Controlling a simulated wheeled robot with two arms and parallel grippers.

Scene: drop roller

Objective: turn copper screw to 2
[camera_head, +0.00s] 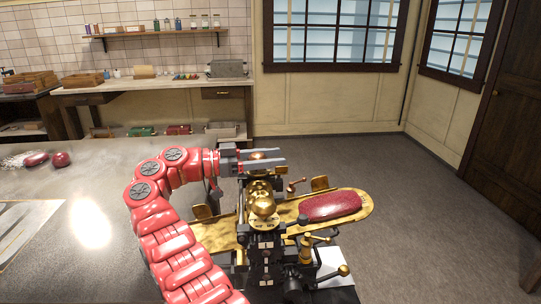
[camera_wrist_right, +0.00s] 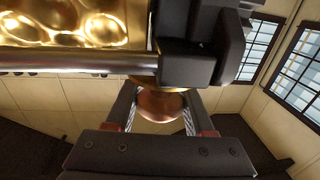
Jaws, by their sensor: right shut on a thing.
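In the head view the copper screw (camera_head: 258,153) shows as a small copper top between the grey fingers. My right gripper (camera_head: 264,160), on the red arm, is shut on the screw. In the wrist view the right gripper (camera_wrist_right: 160,118) has one finger on each side of the knob. No number or setting mark can be read in either view. My left gripper is not in view.
The machine's brass plate bears a dark red slab (camera_head: 330,205) on the right. The grey counter (camera_head: 95,175) is mostly clear, with red lumps (camera_head: 60,160) at the far left.

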